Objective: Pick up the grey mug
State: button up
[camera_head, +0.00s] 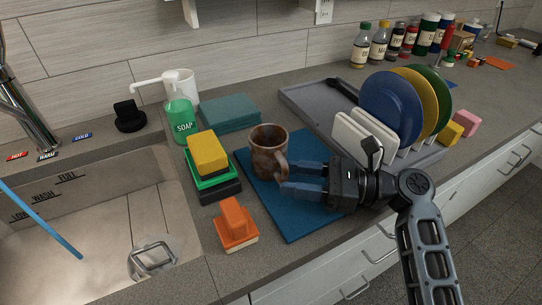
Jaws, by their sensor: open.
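A brown, mottled mug (266,155) stands upright on a blue mat (294,221), its handle towards the right front. No mug that looks clearly grey shows. My gripper (284,179) is open, coming from the right with its fingertips close to the mug's handle. I cannot tell whether the fingers touch the handle or whether it lies between them.
A dish rack (300,99) with plates stands right behind my gripper. Left of the mat are stacked sponges (208,153), an orange brush (235,220) and a green soap bottle (181,118). The sink (95,235) is at left.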

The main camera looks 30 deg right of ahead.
jog(key=shift+c, duration=0.2)
grip_shut()
dwell(0.4)
